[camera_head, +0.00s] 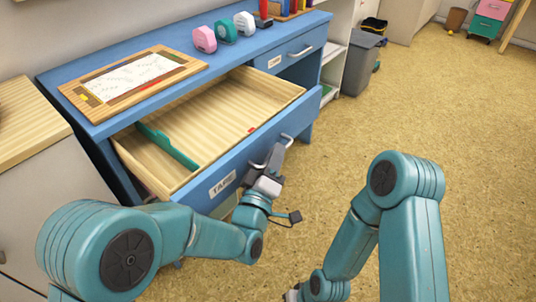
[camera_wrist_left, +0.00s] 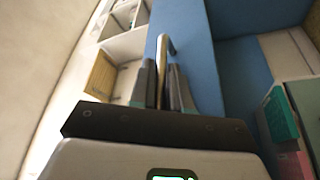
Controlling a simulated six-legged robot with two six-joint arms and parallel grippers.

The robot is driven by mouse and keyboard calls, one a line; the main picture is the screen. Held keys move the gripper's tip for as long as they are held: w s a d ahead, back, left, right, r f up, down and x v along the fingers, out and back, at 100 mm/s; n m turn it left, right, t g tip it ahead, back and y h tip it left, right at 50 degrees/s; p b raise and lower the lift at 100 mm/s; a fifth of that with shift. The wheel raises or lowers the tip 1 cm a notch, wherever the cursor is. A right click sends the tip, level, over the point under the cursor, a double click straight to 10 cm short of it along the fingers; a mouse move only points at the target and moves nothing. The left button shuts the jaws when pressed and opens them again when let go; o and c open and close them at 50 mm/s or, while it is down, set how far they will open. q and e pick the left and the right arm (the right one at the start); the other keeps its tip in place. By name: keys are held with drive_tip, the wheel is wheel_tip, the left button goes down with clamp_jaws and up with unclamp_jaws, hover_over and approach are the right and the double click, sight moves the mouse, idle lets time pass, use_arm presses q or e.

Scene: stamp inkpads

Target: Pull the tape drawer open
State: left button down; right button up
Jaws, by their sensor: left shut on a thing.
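The tape drawer (camera_head: 225,160), with a blue front marked TAPE and a pale wooden inside, stands pulled out from the blue desk (camera_head: 180,45). Its metal handle (camera_head: 287,137) is on the drawer front and also shows in the left wrist view (camera_wrist_left: 168,50). My left gripper (camera_head: 274,157) is shut on the handle; its two fingers close around the bar in the left wrist view (camera_wrist_left: 163,85). My right gripper (camera_head: 292,295) shows only in part at the bottom edge, and its fingers are hidden.
A green strip (camera_head: 165,145) and small red bits lie in the drawer. A grey bin (camera_head: 360,62) stands behind. The floor at right is clear.

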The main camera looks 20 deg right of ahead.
use_arm(q)
drive_tip(key=c, duration=1.4)
unclamp_jaws()
drive_tip(key=shift+d, duration=0.1)
drive_tip(key=shift+c, duration=0.2)
drive_tip(key=shift+s, duration=0.1)
drive_tip(key=p+v, duration=0.4)
drive_tip(key=v, duration=1.2)
